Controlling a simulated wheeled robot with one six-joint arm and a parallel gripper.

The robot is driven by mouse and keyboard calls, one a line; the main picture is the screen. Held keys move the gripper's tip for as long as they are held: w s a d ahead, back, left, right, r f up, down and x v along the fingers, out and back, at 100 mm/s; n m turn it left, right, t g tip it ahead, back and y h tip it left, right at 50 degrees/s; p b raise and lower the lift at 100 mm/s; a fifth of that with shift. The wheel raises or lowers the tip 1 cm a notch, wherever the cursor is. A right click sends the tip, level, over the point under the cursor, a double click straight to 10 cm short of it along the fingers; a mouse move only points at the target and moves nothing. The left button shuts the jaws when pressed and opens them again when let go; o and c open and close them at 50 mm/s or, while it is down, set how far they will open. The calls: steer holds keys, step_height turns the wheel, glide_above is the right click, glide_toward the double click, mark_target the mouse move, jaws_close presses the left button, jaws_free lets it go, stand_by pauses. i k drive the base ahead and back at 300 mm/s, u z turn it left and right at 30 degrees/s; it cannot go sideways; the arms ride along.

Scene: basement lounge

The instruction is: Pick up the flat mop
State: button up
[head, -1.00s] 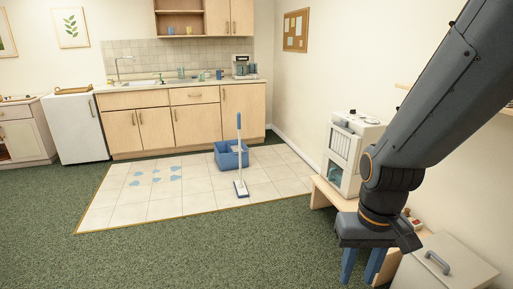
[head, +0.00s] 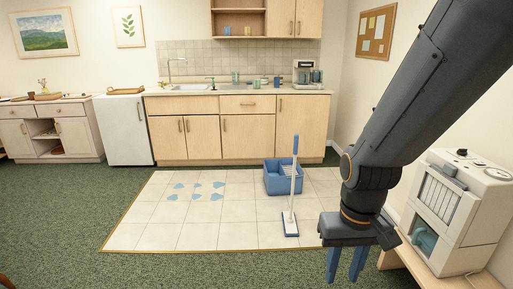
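The flat mop (head: 293,190) stands nearly upright on the pale tiled floor, with a blue grip at the top, a white pole and a blue flat head at the bottom. A blue bucket (head: 271,185) stands just behind it; I cannot tell whether they touch. My gripper (head: 346,264) hangs at the lower right, fingers pointing down, to the right of the mop and nearer to me. Its two blue fingers are apart with nothing visible between them.
Blue wet patches (head: 197,190) lie on the tiles left of the mop. Kitchen cabinets (head: 240,130) line the back wall. A white machine (head: 455,215) stands on a wooden bench (head: 405,262) at the right, close to my arm. Green carpet (head: 60,225) in front and left is clear.

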mark_target(291, 229)
steer(key=u, duration=0.1)
steer(key=i, duration=3.3)
steer(key=z, duration=0.1)
